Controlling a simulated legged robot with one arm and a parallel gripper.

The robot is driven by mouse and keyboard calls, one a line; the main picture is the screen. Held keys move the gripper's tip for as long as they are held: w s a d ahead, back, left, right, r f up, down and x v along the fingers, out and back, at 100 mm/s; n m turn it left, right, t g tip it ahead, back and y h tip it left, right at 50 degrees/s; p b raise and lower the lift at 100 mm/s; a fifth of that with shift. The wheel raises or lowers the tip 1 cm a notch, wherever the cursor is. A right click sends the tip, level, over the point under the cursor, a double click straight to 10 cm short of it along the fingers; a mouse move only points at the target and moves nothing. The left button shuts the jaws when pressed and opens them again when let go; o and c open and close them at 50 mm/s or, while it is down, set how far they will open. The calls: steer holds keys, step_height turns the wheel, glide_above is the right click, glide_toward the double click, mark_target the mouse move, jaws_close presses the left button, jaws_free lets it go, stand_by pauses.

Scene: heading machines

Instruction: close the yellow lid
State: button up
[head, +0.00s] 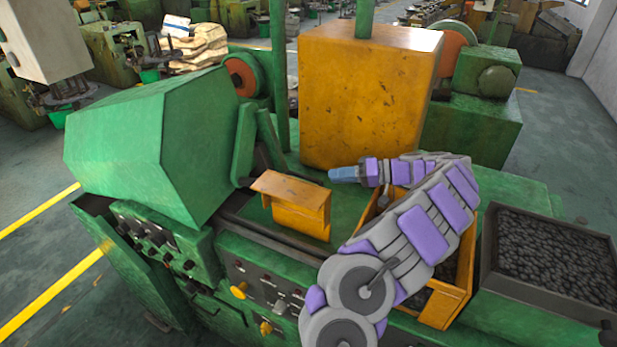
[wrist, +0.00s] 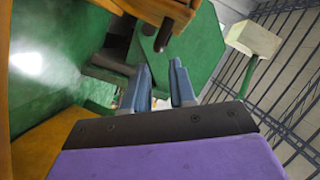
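A small yellow lid-like cover (head: 301,217) sits on the green machine bed, left of my gripper in the head view. Its flat top slopes slightly, and I cannot tell how it is hinged. A yellow part with a dark knob, likely the same cover, shows at the top of the wrist view (wrist: 165,9). My gripper (head: 335,174) points left, a little above and right of the cover, apart from it. In the wrist view its two blue-grey fingers (wrist: 160,82) stand apart with nothing between them.
A large yellow housing (head: 365,95) stands just behind my gripper. A green hood (head: 150,140) is at the left. A yellow bin (head: 446,298) lies under my arm, beside a tray of dark parts (head: 490,258). Control knobs line the machine's front.

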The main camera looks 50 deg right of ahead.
mark_target(308, 179)
steer(key=p+x, duration=0.1)
steer(key=x, duration=0.8)
steer(key=shift+f, duration=0.1)
jaws_close()
